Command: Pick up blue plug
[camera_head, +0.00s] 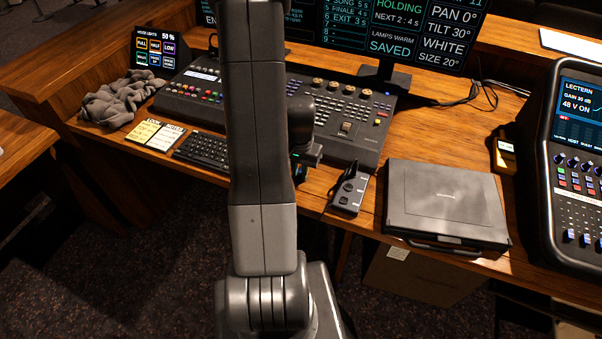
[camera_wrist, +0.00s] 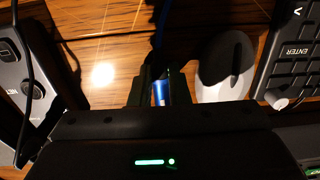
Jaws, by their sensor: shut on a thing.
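In the wrist view the blue plug (camera_wrist: 160,93) sits between the two dark fingers of my gripper (camera_wrist: 158,90), which is shut on it. Only a small bright blue part of the plug shows; the fingers hide the rest. A dark, bluish cord runs up from it toward the picture's top edge. In the head view my gripper (camera_head: 301,172) is low over the front edge of the desk, right of the keyboard, mostly hidden behind my arm. The plug cannot be made out there.
A white and black mouse (camera_wrist: 226,62) is close right of my gripper, with the keyboard (camera_head: 203,151) beyond. A small black device (camera_head: 350,189) with a cable is on the other side. A closed rugged laptop (camera_head: 446,203) and mixing console (camera_head: 340,118) crowd the wooden desk.

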